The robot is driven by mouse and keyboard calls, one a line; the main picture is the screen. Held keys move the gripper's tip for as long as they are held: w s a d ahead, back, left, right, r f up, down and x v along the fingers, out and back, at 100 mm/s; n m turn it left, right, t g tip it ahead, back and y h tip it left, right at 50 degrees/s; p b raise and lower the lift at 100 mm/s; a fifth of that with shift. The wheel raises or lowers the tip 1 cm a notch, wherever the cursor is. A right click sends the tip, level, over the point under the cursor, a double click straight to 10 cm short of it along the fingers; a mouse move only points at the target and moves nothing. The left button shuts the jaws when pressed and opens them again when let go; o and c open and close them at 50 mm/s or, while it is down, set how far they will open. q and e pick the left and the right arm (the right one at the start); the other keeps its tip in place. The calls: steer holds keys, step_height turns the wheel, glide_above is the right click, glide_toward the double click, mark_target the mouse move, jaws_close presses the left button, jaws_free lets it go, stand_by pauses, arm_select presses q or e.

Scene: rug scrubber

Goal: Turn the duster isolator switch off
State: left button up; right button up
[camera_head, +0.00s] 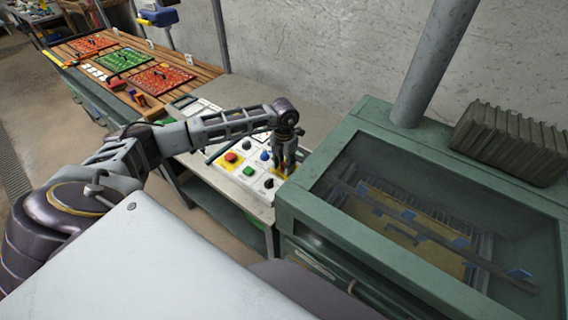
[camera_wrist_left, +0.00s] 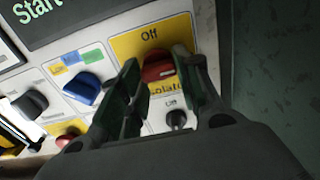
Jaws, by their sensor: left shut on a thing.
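The isolator switch has a red knob (camera_wrist_left: 158,72) on a yellow plate (camera_wrist_left: 126,44), with "Off" printed above it and a partly covered "Isolator" label below. My left gripper (camera_wrist_left: 160,80) has its fingers on both sides of this knob and is shut on it. The knob looks roughly crosswise, but the fingers hide its ends. In the head view my left gripper (camera_head: 287,161) points down at the far right end of the white control panel (camera_head: 223,170) and covers the switch. My right gripper is in neither view.
Near the gripper are a blue knob (camera_wrist_left: 83,89), a small black "Lift" knob (camera_wrist_left: 177,119) and a black knob (camera_wrist_left: 31,103). The panel also has a red button (camera_head: 231,157) and a green one (camera_head: 248,171). A green machine with a glass lid (camera_head: 385,165) stands close on the right.

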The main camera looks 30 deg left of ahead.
arm_select(q)
steer(key=shift+n, duration=0.5)
steer(key=n+b, duration=0.1)
steer(key=n, duration=0.2)
steer(key=shift+w+d+n+b, duration=0.1)
steer(key=shift+n+b, duration=0.2)
steer(key=n+b, duration=0.1)
steer(key=n, duration=0.3)
steer(key=shift+d, duration=0.1)
steer(key=n, duration=0.4)
steer(key=shift+w+n, duration=0.1)
steer(key=shift+n, duration=0.3)
steer(key=shift+w+d+n+b, duration=0.15)
steer(key=shift+n+b, duration=0.15)
steer(key=shift+n, duration=2)
steer(key=o, duration=1)
steer(key=shift+r, duration=0.15)
